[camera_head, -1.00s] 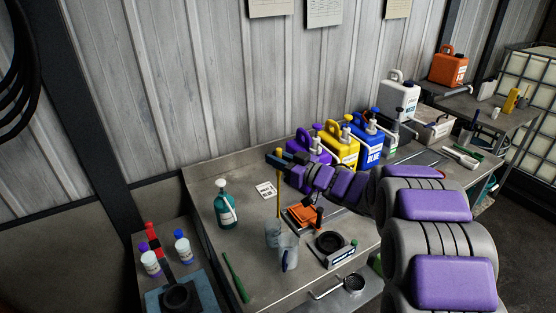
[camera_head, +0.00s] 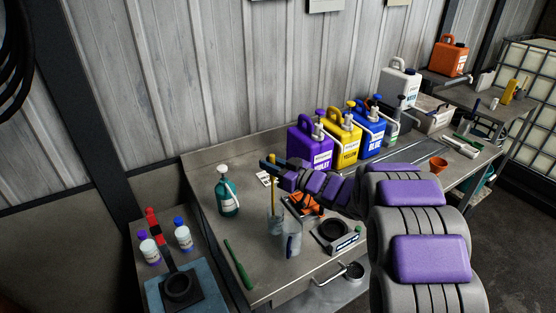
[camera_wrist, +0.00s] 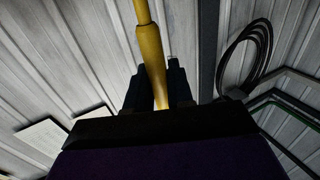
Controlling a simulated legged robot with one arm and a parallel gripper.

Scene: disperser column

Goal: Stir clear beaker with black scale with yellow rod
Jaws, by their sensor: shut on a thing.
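My gripper (camera_head: 272,166) is shut on the yellow rod (camera_head: 275,192) near its top and holds it roughly upright above the bench. The wrist view shows the rod (camera_wrist: 152,60) between the two dark fingers (camera_wrist: 155,88). Two clear beakers stand close together below. The rod's lower end overlaps the mouth of the back beaker (camera_head: 275,224); how deep it reaches inside I cannot tell. The front beaker (camera_head: 291,246) has a dark blue mark on its side. The scale on the back beaker is too small to read.
An orange item (camera_head: 305,203) and a black ring-shaped device (camera_head: 334,232) are to the right. Purple, yellow and blue jugs (camera_head: 342,140) line the wall behind my arm.

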